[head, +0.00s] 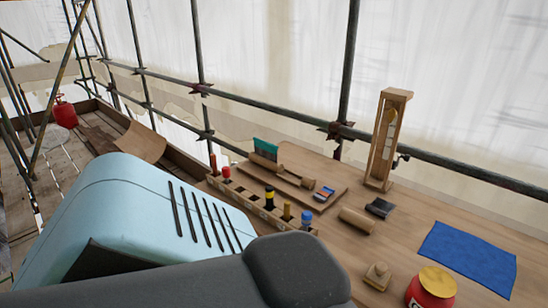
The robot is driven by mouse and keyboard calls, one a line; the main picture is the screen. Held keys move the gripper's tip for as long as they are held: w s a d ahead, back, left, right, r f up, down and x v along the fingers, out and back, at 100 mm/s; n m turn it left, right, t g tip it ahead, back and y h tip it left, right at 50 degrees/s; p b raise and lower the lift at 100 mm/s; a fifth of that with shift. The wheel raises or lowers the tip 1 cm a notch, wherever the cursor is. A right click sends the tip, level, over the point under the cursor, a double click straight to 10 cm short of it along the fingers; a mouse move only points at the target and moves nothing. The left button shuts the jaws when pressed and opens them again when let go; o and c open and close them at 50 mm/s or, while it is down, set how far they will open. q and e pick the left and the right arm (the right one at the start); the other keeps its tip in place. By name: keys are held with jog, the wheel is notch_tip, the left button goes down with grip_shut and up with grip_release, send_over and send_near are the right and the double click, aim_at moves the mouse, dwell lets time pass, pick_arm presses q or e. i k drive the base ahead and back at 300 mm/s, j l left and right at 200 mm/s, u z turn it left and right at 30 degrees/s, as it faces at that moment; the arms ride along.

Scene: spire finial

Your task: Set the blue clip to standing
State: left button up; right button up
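A small blue piece with some red beside it (325,193) lies low on a raised wooden board (325,203) on the bench. It may be the blue clip, but it is too small to tell its shape or exact pose. Neither of my grippers can be made out in the head view. The near left part of the bench is hidden.
A wooden rack (262,212) holds several coloured pieces beside the board. Around it are a tall wooden frame (384,150), a dark block (380,208), a wooden cylinder (357,220), a blue cloth (468,258) and a red jar with a yellow lid (437,282). Scaffold rails stand behind.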

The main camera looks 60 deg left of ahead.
aim_at(325, 192)
jog(key=u, duration=1.5)
